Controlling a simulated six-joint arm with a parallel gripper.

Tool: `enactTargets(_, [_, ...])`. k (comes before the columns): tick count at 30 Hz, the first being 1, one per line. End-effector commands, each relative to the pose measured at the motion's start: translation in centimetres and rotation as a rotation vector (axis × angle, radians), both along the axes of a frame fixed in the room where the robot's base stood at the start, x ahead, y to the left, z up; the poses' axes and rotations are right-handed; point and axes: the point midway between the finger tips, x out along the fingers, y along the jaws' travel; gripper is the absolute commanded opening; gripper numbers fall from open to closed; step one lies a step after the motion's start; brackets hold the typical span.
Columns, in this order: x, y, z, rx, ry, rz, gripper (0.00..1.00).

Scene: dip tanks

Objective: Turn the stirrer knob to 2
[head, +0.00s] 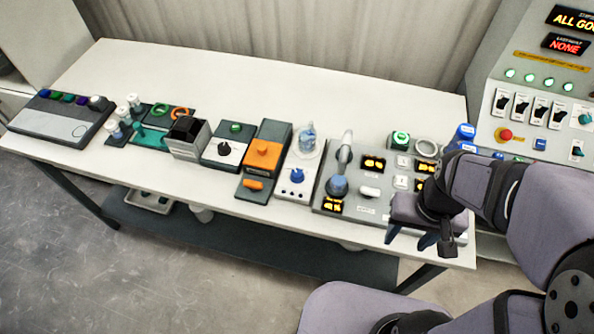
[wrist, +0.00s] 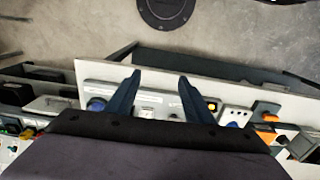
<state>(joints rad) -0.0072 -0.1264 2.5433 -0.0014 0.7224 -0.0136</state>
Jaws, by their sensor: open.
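A white unit (head: 296,187) in the middle of the table carries a blue knob (head: 297,174) on its top and a clear flask (head: 306,140) at its back; this looks like the stirrer. In the wrist view the blue knob (wrist: 232,125) appears small, to the right of my fingers. The number it points to is too small to read. My gripper (head: 410,238) is open and empty at the table's front right edge, well to the right of the knob. Its two dark blue fingers (wrist: 160,82) stand apart in the wrist view.
A grey panel (head: 377,205) with yellow displays and a blue-tipped handle (head: 338,186) stands between my gripper and the stirrer. An orange and grey unit (head: 262,155) stands close on its left. Open floor (head: 200,270) lies before the table.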

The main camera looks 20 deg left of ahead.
Motion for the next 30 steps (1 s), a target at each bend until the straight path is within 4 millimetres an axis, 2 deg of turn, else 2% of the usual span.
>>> enactTargets(4, [2.6, 1.0, 0.5, 0.001, -0.012, 0.08, 0.48])
enactTargets(8, [6.7, 3.1, 1.3, 0.001, -0.031, 0.216, 0.48])
enactTargets(11, [10.5, 5.8, 1.9, 0.002, -0.052, 0.354, 0.48])
enactTargets(15, [15.4, 10.6, 2.6, 0.003, -0.08, 0.563, 0.48])
enactTargets(21, [20.4, 18.3, 3.0, 0.003, -0.123, 0.844, 0.48])
enactTargets(24, [21.8, 21.7, 2.7, 0.003, -0.138, 0.962, 0.48])
enactTargets(25, [21.2, 22.6, 0.6, 0.002, -0.113, 1.036, 0.48])
enactTargets(30, [19.7, 26.5, -3.3, -0.004, -0.045, 1.343, 0.48])
